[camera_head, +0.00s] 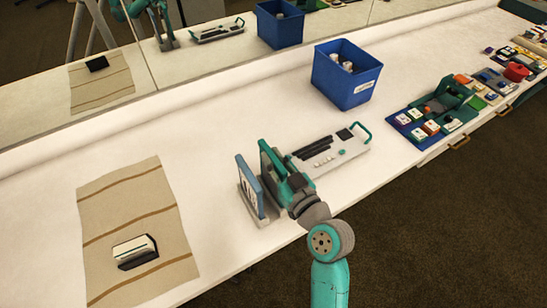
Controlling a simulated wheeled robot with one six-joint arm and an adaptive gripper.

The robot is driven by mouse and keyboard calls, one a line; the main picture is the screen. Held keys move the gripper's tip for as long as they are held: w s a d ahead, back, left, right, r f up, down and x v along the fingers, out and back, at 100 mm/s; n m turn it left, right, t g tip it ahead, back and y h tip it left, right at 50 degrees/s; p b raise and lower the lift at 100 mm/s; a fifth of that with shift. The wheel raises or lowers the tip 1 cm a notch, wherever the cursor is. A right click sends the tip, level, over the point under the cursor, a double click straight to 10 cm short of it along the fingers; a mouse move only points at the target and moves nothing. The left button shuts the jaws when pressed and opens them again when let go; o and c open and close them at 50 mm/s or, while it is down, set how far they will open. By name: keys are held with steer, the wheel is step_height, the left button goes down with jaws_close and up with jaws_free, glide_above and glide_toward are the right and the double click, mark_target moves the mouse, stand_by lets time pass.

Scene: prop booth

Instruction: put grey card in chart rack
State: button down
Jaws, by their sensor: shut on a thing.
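My gripper (274,165), teal with dark parts, is low over the white table near its front edge and is shut. What it grips is mostly hidden by the hand, and I take it to be the grey card. Just left of it stands an upright blue-grey panel with a pale grey part (249,190), which looks like the chart rack. The gripper is very close to this panel, and I cannot tell whether they touch or whether the card is between the rack's walls.
A pale tray (349,150) with black bars and a teal handle lies right of my gripper. A blue bin (338,88) holding white things stands behind. A striped cloth (110,215) bears a black-and-white block (135,250). A mirror backs the table; the table's left middle is clear.

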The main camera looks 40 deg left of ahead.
steer(key=shift+f, duration=0.8)
steer(key=c, duration=1)
jaws_free()
steer(key=shift+c, duration=0.2)
steer(key=shift+r, duration=0.1)
steer(key=shift+r, duration=3.4)
